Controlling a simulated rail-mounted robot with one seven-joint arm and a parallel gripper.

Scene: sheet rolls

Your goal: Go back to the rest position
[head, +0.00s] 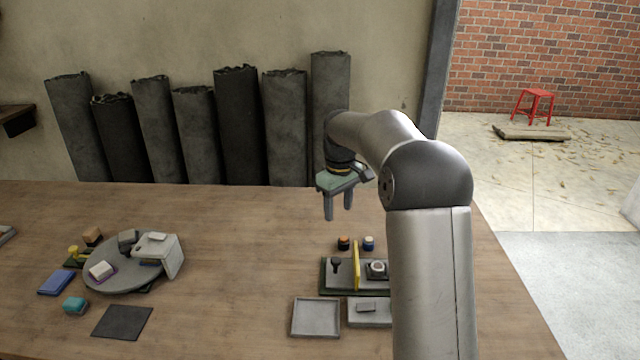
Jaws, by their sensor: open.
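My gripper (338,205) hangs above the far right part of the wooden table, fingers pointing down. Its two fingers are apart, with nothing between them. It is behind and above the two small jars and the tray group. My arm comes in from the right front and hides part of the table there.
A round grey board (103,280) with several small objects stands at the left. A dark green-edged tray (343,283) with a yellow upright piece stands below my gripper. A grey square tray (316,318) lies in front. The table's middle (235,250) is clear. Dark sheet rolls (240,125) lean behind.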

